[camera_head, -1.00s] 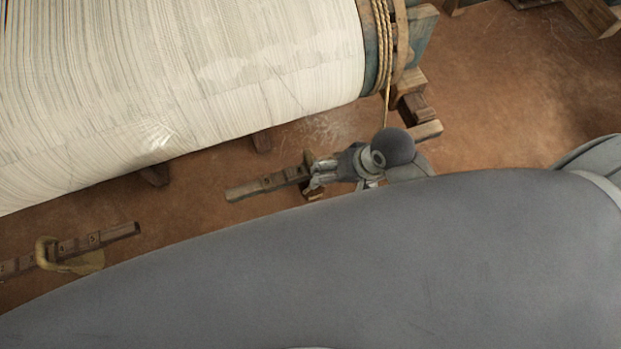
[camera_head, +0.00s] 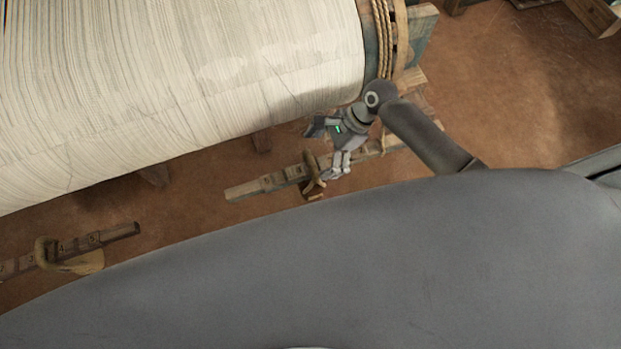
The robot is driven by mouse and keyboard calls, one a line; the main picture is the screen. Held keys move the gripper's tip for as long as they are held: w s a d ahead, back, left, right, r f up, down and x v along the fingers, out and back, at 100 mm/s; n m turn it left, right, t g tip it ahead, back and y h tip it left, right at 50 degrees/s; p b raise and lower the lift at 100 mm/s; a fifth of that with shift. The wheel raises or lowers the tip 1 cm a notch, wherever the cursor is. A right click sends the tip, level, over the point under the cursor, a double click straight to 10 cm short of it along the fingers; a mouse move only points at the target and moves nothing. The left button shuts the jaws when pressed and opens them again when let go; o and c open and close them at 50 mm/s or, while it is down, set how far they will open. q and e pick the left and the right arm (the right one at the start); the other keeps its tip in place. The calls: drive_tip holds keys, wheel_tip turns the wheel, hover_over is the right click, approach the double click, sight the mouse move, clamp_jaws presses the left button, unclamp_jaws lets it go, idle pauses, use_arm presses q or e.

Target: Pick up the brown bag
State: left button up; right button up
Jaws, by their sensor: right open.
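The brown bag (camera_head: 313,188) shows as a small brown shape with a strap looped over a notched wooden bar (camera_head: 262,185), below the big roll of pale thread. Its lower part is mostly hidden from this steep angle. My right gripper (camera_head: 324,151) is open, its fingers spread apart. One finger is near the roll's lower edge and the other is close beside the bag's strap on its right. I cannot tell whether that finger touches it. Nothing shows between the fingers. My left gripper is not in view.
The wide thread roll (camera_head: 180,80) fills the upper left, with a roped wooden end (camera_head: 386,45) close above my right wrist. A second, olive-yellow bag (camera_head: 80,262) hangs on another numbered bar at lower left. Bare brown floor lies to the right.

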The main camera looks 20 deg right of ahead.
sight(311, 165)
drive_tip(key=x, duration=0.5)
drive_tip(key=shift+s, duration=0.2)
drive_tip(key=c, duration=1.6)
drive_tip(key=shift+c, duration=1)
drive_tip(key=shift+r, duration=0.2)
drive_tip(key=shift+w+r, duration=0.1)
drive_tip(key=shift+r, duration=0.7)
drive_tip(key=shift+w+r, duration=0.15)
drive_tip(key=shift+r, duration=0.7)
drive_tip(key=s, duration=1.8)
drive_tip(key=shift+d+p, duration=0.25)
drive_tip(key=shift+p, duration=0.1)
